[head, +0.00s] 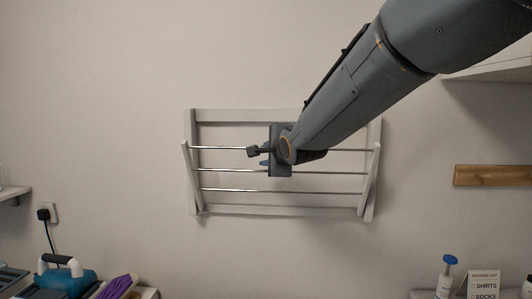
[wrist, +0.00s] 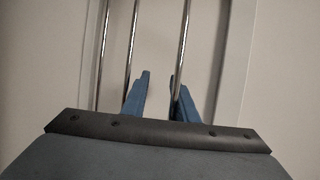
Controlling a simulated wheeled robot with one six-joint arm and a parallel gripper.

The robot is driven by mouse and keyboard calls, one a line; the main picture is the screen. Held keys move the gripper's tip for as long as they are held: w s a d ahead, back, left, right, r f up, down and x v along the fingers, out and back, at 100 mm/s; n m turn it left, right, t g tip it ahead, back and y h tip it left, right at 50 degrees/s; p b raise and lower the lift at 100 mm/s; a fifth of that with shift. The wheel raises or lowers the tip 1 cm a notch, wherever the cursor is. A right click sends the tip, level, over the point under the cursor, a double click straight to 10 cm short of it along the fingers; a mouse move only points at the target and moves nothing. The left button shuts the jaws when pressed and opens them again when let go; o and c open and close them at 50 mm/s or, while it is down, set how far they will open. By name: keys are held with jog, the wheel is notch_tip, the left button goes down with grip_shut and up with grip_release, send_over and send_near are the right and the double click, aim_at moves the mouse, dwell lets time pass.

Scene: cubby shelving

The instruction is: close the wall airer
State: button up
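The wall airer (head: 285,211) is a pale frame on the wall with a hinged rack of thin metal rails (head: 225,170). The rack's side arms (head: 191,170) lean out at the top, so it stands partly open. My gripper (head: 264,160) is in front of the rack's middle, and my arm hides part of the frame and rails. In the wrist view my gripper (wrist: 159,90) has its two blue fingers apart, with a gap between them. One rail (wrist: 184,40) runs beside the right finger; I cannot tell whether they touch. Another rail (wrist: 132,45) passes by the left finger.
A wooden strip (head: 492,175) is on the wall at right, below a white shelf (head: 495,65). Bare wall surrounds the airer.

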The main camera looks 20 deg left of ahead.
jog(key=shift+r, duration=0.15)
jog(key=b+v, duration=0.3)
jog(key=v, duration=0.4)
jog(key=shift+s+d+r, duration=0.2)
jog(key=shift+d, duration=0.05)
dwell(0.3)
